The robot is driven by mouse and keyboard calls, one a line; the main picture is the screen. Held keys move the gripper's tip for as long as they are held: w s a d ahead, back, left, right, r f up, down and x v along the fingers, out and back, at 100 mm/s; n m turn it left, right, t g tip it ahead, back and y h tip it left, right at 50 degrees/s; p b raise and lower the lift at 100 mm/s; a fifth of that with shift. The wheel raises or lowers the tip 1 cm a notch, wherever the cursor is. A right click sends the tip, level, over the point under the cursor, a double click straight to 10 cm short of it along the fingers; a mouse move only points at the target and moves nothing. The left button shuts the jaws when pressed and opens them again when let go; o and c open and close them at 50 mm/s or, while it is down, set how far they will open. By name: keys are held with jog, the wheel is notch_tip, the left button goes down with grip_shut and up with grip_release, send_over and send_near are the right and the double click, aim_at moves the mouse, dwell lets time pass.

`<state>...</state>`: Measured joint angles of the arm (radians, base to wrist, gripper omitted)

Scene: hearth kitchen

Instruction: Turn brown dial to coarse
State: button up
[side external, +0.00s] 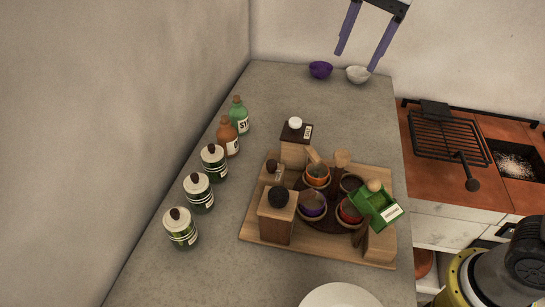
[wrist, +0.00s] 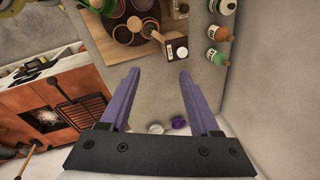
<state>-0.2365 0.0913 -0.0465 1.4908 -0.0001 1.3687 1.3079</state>
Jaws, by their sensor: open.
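On a wooden board (side external: 382,252) stand several wooden boxes with knobs on top. A small brown knob (side external: 272,166) tops the middle box, which has a label; it looks the likeliest brown dial. The front box has a black knob (side external: 279,197). The back box has a dark brown top with a white knob (side external: 295,123) and a label (side external: 307,131); it also shows in the wrist view (wrist: 174,48). I cannot read the labels or dial settings. My gripper (side external: 357,58) is open and empty, high above the counter's far end, away from the boxes.
Small bowls (side external: 316,176) and a green box (side external: 376,206) crowd the board's right half. Bottles (side external: 227,138) and jars (side external: 199,193) line the wall side. A purple bowl (side external: 320,70) and a white bowl (side external: 358,74) stand at the far end. The counter's far middle is clear.

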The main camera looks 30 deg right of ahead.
jog(key=w+a+f+g, duration=0.2)
jog(key=w+a+f, duration=0.4)
jog(key=w+a, duration=0.15)
jog(key=n, duration=0.1)
send_over(272, 162)
notch_tip(272, 162, down, 7)
jog(key=shift+g+h, duration=0.3)
jog(key=shift+g, duration=0.1)
notch_tip(272, 162, down, 14)
jog(key=shift+r, duration=0.25)
grip_shut()
